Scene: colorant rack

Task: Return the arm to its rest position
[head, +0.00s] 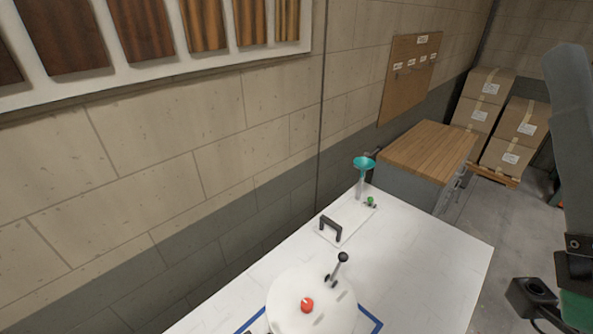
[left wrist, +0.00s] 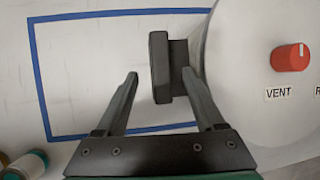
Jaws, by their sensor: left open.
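My left gripper (left wrist: 161,75) is open in the left wrist view, its two dark fingers spread apart. A black block (left wrist: 159,68) sits beyond the fingertips, beside the white round vessel (left wrist: 238,80). The right fingertip overlaps the block's edge; I cannot tell if they touch. The vessel has a red knob (left wrist: 290,57) marked VENT. The head view shows the vessel's white top (head: 300,318) with the red knob (head: 307,305), but not my left gripper. One of my arms stands at the right edge there; no fingers show on it.
Bottles (left wrist: 27,165) stand at the left wrist view's lower left. A wooden-topped cabinet (head: 420,150) stands beyond. A wall runs along the left.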

